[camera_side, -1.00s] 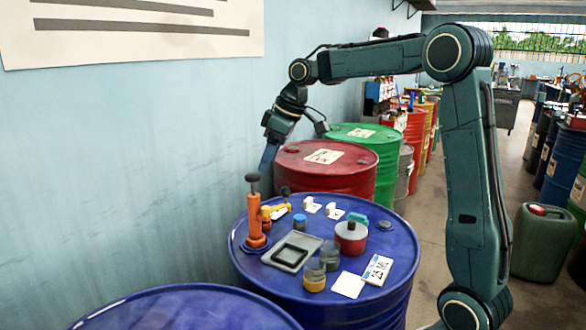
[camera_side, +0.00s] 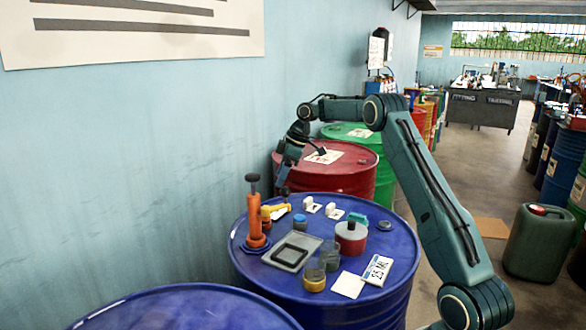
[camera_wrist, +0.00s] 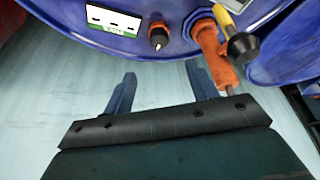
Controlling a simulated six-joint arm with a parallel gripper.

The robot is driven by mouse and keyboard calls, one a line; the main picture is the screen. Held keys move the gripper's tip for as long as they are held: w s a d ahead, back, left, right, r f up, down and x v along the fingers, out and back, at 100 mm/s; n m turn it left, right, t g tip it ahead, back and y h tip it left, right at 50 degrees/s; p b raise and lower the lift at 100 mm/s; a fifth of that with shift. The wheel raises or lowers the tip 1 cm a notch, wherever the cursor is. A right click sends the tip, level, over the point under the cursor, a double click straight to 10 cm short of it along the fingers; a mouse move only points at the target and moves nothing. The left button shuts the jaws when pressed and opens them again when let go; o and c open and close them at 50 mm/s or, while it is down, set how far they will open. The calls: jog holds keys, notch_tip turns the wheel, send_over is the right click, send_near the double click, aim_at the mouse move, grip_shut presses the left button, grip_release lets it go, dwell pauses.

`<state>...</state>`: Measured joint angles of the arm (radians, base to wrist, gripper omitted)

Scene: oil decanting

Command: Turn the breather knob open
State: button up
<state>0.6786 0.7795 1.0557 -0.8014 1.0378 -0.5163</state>
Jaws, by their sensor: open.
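My gripper (camera_side: 284,178) is at the far-left part of the blue drum, close to the wall. In the wrist view its two blue fingers (camera_wrist: 160,88) stand apart with nothing between them. An orange fitting with a dark top (camera_wrist: 158,36) lies beyond the fingers, apart from them. Another orange fitting (camera_wrist: 206,45) shows to its right, near a black knob (camera_wrist: 243,47) and a yellow part. In the side view a small orange fitting (camera_side: 265,215) and a yellow piece (camera_side: 277,208) stand by the gripper. I cannot tell for certain which is the breather knob.
An orange hand pump (camera_side: 255,220) stands left of my gripper on the blue drum (camera_side: 395,255). A grey tray (camera_side: 291,252), jars, a red-banded can (camera_side: 351,239) and a "25 ML" card (camera_side: 377,270) lie nearer. Red (camera_side: 335,176) and green drums stand behind; the wall is close left.

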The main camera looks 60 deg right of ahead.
jog(key=shift+f, duration=0.2)
jog(key=x, duration=1.3)
jog(key=shift+f, duration=0.25)
jog(key=c, duration=1)
